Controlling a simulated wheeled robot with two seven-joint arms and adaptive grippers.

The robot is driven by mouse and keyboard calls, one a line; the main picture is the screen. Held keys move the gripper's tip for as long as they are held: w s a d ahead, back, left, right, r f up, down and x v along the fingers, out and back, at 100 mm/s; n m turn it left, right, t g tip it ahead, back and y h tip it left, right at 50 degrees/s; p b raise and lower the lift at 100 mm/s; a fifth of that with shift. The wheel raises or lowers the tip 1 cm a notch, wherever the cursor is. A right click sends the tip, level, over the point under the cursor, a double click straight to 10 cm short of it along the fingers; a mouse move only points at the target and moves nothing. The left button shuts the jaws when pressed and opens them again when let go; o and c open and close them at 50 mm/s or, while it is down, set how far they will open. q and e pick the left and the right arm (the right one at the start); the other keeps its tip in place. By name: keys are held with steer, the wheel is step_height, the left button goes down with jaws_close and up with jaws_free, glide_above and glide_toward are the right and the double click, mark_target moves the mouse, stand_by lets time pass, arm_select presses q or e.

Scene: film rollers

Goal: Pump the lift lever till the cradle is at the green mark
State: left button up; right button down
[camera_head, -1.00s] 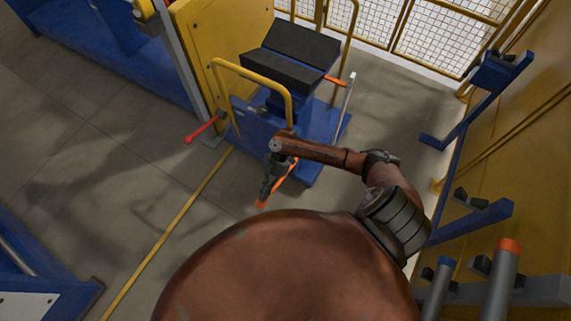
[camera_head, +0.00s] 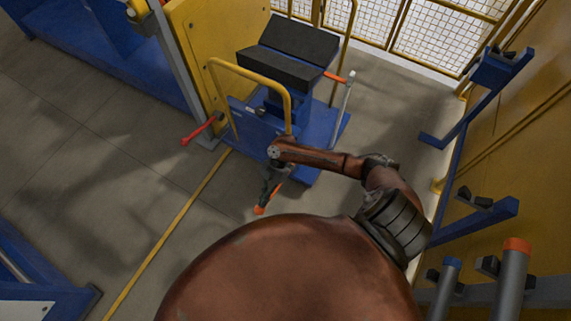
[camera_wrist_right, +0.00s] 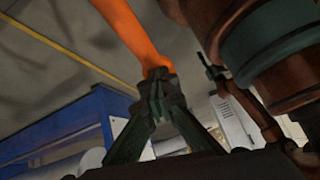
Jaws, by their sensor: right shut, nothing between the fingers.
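The lift cart (camera_head: 320,123) is blue, with a yellow handle. Its cradle (camera_head: 290,54) is two black pads forming a V. An orange pointer (camera_head: 336,77) reaches from beside the cradle towards a pale upright post (camera_head: 348,92); I cannot make out a green mark. The orange lift lever (camera_head: 260,210) sticks out at the cart's near side, partly hidden by my right gripper (camera_head: 267,196). In the wrist view the lever (camera_wrist_right: 143,35) runs up and left from the fingertips (camera_wrist_right: 157,80). The fingers are shut, right at the lever but not around it. My left gripper is out of view.
A rack with rollers (camera_head: 512,280) stands at the right. Mesh fencing (camera_head: 440,40) closes the back. Floor left of the yellow line (camera_head: 165,240) is open.

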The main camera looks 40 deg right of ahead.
arm_select(q)
step_height(320, 180, up, 8)
steer(key=w+p, duration=0.2)
steer(key=p, duration=0.5)
steer(key=shift+r, duration=0.15)
arm_select(e)
steer(key=w+d+r, duration=0.1)
steer(key=d+r, duration=0.2)
steer(key=r, duration=0.4)
steer(key=w+d+r, duration=0.2)
steer(key=d+r, duration=0.2)
steer(key=r, duration=0.4)
steer(key=shift+d, duration=0.2)
steer(key=shift+r, duration=0.1)
arm_select(q)
steer(key=shift+w+r+p, duration=0.15)
steer(key=shift+r+p, duration=0.75)
steer(key=shift+p, duration=0.25)
arm_select(e)
steer(key=v, duration=0.7)
